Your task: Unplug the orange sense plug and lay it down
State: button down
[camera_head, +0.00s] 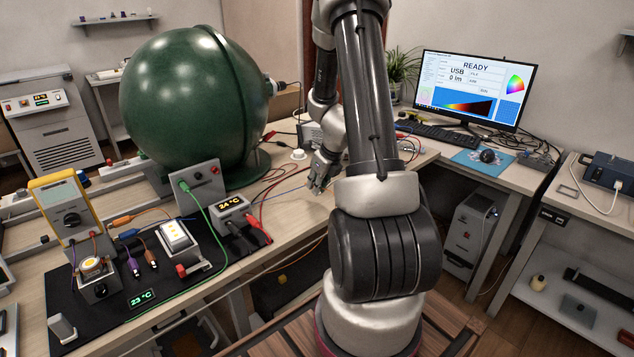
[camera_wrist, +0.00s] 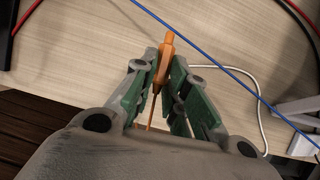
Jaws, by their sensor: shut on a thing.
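In the wrist view an orange plug (camera_wrist: 165,55), with a thin orange lead running back from it, sits between the fingers of my gripper (camera_wrist: 165,72). My gripper is shut on it. The plug is over bare light wood table, clear of any socket that I can see; whether it touches the table I cannot tell. The plug is too small to make out there. Another orange lead (camera_head: 122,218) lies by the yellow multimeter (camera_head: 62,203).
A blue cable (camera_wrist: 205,55) crosses the table beside the plug, and a white cable (camera_wrist: 262,118) curves to the right. Red leads (camera_head: 262,205) run near the small box. The large green sphere (camera_head: 185,100) stands behind on the left. A black mat (camera_head: 150,300) holds several small devices.

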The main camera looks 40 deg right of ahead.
aim_at(314, 201)
jog(key=shift+f, duration=1.9)
jog(key=c, duration=1.3)
grip_release()
jog(key=shift+f, duration=0.1)
jog(key=shift+c, duration=0.2)
jog(key=shift+v, duration=1.55)
jog(key=v, duration=1.2)
jog(key=shift+w, duration=0.1)
